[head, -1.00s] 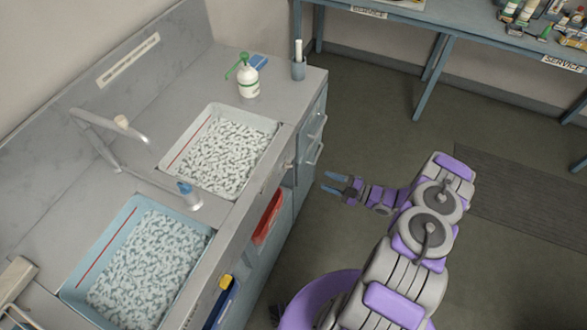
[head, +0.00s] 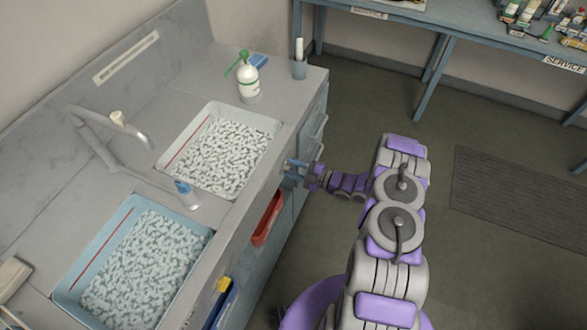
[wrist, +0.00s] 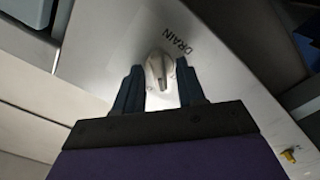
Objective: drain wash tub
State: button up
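A pale drain knob (wrist: 158,66) sits on the metal front panel beside the printed word DRAIN. My gripper (wrist: 162,82) is open, with one blue finger on each side of the knob's lower part; contact cannot be made out. In the head view my gripper (head: 292,168) is at the counter front, by the far tub; the knob is not clear there. The white far wash tub (head: 172,163) and the pale blue near tub (head: 88,262) are both sunk in the counter, and both are covered with whitish foam with grey gaps.
A bent tap (head: 135,133) and a blue-topped post (head: 185,190) stand by the tubs.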

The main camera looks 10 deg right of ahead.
grip_shut()
dwell(0.3)
jog(key=shift+s+m+p, duration=0.1)
jog(key=shift+m+p, duration=0.6)
jog(key=shift+m, duration=1.7)
grip_release()
jog(key=shift+d, duration=0.1)
